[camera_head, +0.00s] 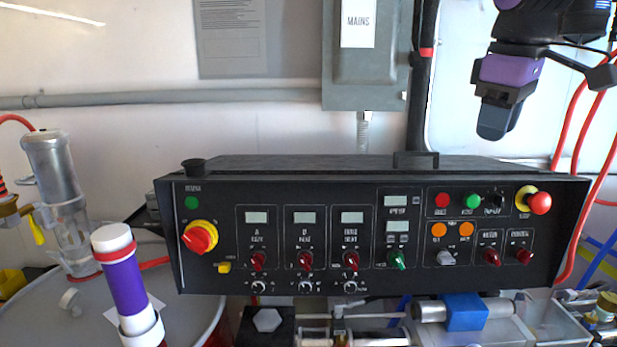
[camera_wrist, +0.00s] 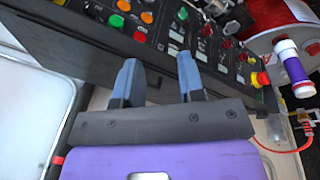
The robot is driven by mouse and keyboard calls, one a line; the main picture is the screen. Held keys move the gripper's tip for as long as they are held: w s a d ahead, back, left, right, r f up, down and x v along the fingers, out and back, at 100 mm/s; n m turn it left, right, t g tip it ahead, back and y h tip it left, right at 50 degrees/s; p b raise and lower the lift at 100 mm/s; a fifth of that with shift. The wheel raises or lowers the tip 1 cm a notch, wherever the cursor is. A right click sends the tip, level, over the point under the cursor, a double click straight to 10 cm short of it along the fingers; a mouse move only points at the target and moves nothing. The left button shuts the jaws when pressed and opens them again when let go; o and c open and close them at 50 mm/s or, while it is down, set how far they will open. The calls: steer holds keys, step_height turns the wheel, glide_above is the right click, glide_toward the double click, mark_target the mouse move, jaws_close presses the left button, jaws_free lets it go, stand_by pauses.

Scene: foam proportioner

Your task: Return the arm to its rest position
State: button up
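My gripper (camera_head: 494,128) hangs in the air at the upper right of the head view. It is above and behind the right part of the black control panel (camera_head: 375,277), apart from it. In the wrist view my gripper (camera_wrist: 157,62) shows two blue-grey fingers set apart with nothing between them. The panel (camera_wrist: 75,45) lies beyond the fingertips there. My purple wrist part shows behind the fingers. Most of the arm is out of view.
A grey MAINS box (camera_head: 365,75) is on the wall left of my gripper. Red hoses (camera_head: 568,130) run close on its right. A red emergency button (camera_head: 540,203) sits at the panel's right end. A purple-and-white cylinder (camera_head: 125,285) stands at the left.

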steer(key=s+d+f+m+t, duration=0.3)
steer(key=s+f+m, duration=0.5)
steer(key=s+f, duration=0.3)
steer(key=s, duration=0.4)
steer(key=shift+f, duration=0.25)
steer(key=shift+o, duration=0.6)
steer(key=shift+s, duration=0.1)
stand_by(0.6)
